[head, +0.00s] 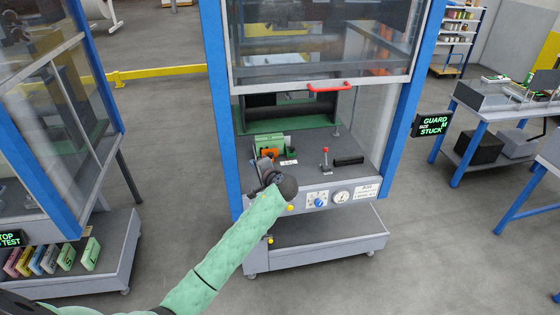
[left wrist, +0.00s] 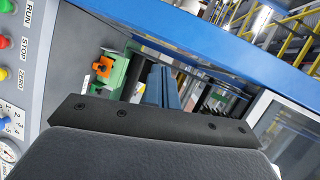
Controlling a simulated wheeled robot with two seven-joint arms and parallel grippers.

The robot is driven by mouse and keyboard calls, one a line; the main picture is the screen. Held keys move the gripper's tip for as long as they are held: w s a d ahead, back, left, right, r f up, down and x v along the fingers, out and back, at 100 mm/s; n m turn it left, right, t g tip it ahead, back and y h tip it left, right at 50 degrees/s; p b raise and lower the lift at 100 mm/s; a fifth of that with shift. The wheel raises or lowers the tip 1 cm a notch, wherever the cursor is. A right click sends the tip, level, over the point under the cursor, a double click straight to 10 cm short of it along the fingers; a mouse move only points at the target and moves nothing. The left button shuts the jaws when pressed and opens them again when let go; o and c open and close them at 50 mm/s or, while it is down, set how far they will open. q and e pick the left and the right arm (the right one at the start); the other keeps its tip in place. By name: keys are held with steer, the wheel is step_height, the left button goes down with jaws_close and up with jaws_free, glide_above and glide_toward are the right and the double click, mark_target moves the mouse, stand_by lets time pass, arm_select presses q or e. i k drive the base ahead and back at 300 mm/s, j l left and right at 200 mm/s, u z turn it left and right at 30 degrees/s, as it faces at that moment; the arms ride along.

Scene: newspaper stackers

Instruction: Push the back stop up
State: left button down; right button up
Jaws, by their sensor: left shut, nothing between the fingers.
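Inside the stacker (head: 306,120), a green block with an orange part (head: 268,153) stands on the grey deck. The orange part also shows in the left wrist view (left wrist: 103,66), left of the fingers. I cannot tell for sure which piece is the back stop. My left gripper (head: 262,163) reaches in over the front edge of the deck, close to the orange part. Its fingers (left wrist: 163,82) are together with nothing between them. Whether they touch the green block is unclear. My right gripper is not in view.
The guard with its red handle (head: 329,87) is raised partway above the deck. A red-knobbed lever (head: 325,158) and a black block (head: 348,160) stand to the right. The front panel has a blue dial (head: 319,202).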

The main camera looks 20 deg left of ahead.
mark_target(272, 153)
steer(key=i+l, duration=0.2)
steer(key=i, duration=0.3)
steer(key=i+l, duration=0.15)
steer(key=i, duration=0.3)
